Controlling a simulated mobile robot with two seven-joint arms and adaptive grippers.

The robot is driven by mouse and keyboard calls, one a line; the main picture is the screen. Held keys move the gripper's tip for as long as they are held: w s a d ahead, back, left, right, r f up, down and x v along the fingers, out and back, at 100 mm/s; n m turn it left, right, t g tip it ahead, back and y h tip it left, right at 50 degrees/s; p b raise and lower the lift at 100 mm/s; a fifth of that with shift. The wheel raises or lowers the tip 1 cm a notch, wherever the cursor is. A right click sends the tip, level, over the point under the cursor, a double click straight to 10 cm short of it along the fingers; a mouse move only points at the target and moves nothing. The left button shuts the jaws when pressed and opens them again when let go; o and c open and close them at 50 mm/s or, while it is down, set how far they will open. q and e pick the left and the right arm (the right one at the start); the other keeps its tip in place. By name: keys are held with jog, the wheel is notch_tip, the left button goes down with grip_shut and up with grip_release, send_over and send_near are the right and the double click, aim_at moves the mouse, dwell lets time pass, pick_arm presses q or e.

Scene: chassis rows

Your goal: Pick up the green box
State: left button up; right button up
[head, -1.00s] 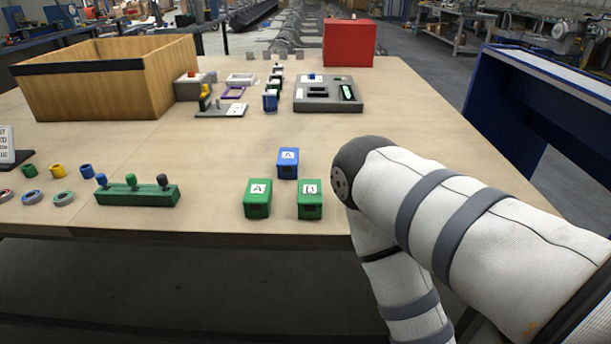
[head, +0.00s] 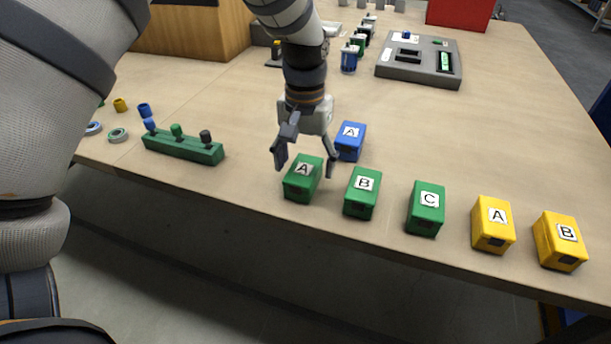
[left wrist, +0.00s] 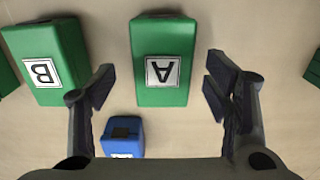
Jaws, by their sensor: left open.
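The green box labelled A (head: 303,180) stands near the table's front edge. My left gripper (head: 305,163) is open, pointing down just above and behind it, with one finger toward each side. In the left wrist view the green box A (left wrist: 163,48) lies between the two open fingers, and I see no contact. Green box B (head: 361,193) and green box C (head: 425,209) stand to its right in the head view. Green box B also shows in the left wrist view (left wrist: 48,50). My right gripper is out of view.
A blue box labelled A (head: 350,140) stands close behind the green boxes, near the gripper's right finger. Yellow boxes A (head: 492,224) and B (head: 560,241) stand further right. A green block with knobs (head: 183,147) is to the left. A grey panel (head: 420,62) is behind.

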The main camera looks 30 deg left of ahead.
aim_at(304, 168)
pick_arm(q)
notch_tip(304, 168, down, 3)
jog(key=shift+s+a+f, duration=0.1)
jog(key=shift+a+f, duration=0.05)
jog(key=c, duration=1.5)
